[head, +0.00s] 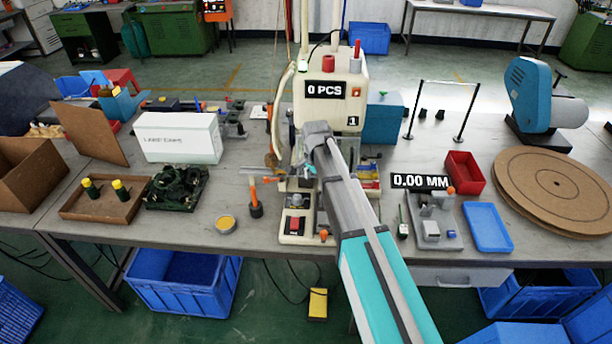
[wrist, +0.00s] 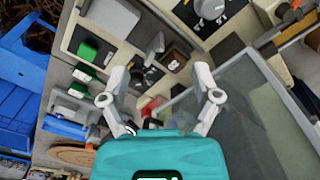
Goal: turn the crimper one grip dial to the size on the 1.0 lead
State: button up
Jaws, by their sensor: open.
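Crimper one (head: 327,90) is the cream machine mid-bench, with a "0 PCS" display and a "1" label. My gripper (wrist: 160,82) is open and empty, its two fingers apart in the wrist view. A dark square part with a round brown face (wrist: 174,61) shows between and just beyond the fingertips; I cannot tell whether it is the grip dial. A grey round knob (wrist: 210,8) is farther off at the top. In the head view my arm covers part of the crimper's front, and the fingers are hard to make out. I cannot pick out the 1.0 lead or read any dial marks.
A white box (head: 180,138), a dark green tangle (head: 176,187) and a wooden tray (head: 100,210) are left of the crimper. A gauge reading "0.00 MM" (head: 433,220), a red tray (head: 464,172) and a blue tray (head: 487,227) are on the right.

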jog(key=s+d+f+n+b, duration=0.3)
jog(key=s+d+n, duration=0.4)
jog(key=s+d, duration=0.6)
jog(key=shift+s+d, duration=0.35)
jog(key=shift+s, duration=1.05)
jog(key=s+d+n, duration=0.2)
jog(key=s+d, duration=0.1)
jog(key=s, duration=0.2)
jog(key=shift+s+n, duration=0.25)
jog(key=shift+n, duration=0.15)
jog(key=shift+d, duration=0.2)
